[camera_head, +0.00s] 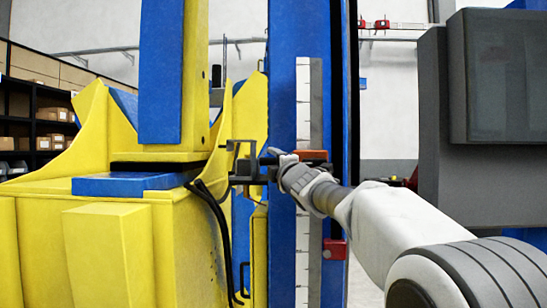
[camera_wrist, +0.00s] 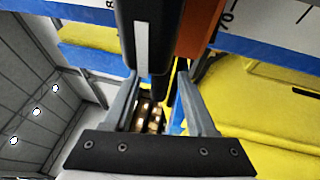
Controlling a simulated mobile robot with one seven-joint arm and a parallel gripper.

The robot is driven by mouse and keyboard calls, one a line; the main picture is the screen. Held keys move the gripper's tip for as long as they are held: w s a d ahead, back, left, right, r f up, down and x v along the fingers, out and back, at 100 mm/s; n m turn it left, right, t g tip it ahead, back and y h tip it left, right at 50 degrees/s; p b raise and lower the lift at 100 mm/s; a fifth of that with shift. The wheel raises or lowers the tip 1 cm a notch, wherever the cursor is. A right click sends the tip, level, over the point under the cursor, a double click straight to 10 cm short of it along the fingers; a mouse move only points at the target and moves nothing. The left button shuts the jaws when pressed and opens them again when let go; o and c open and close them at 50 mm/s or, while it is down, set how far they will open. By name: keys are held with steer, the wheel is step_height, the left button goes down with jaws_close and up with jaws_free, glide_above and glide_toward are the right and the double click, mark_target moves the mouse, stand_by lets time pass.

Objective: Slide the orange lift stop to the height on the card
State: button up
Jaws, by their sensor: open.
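The orange lift stop (camera_head: 313,155) sits on the scale of the blue column, just behind my gripper (camera_head: 274,163). In the wrist view the orange stop (camera_wrist: 202,25) shows at the top, beside a dark bar with a pale stripe (camera_wrist: 141,45). My gripper (camera_wrist: 157,82) is open there, its two fingers apart with the bar's lower end near the gap. I cannot tell whether either finger touches it. The white scale (camera_head: 303,230) runs up the column; its numbers are too small to read in the head view. I cannot make out the card.
A red block (camera_head: 335,248) sits lower on the column. The yellow positioner frame (camera_head: 110,250) with black cables fills the left. A grey cabinet (camera_head: 490,80) stands at the right, close above my arm. Shelves with boxes (camera_head: 40,120) are far back left.

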steer(key=shift+w+a, duration=0.15)
steer(key=shift+w, duration=0.2)
jaws_close()
stand_by(1.3)
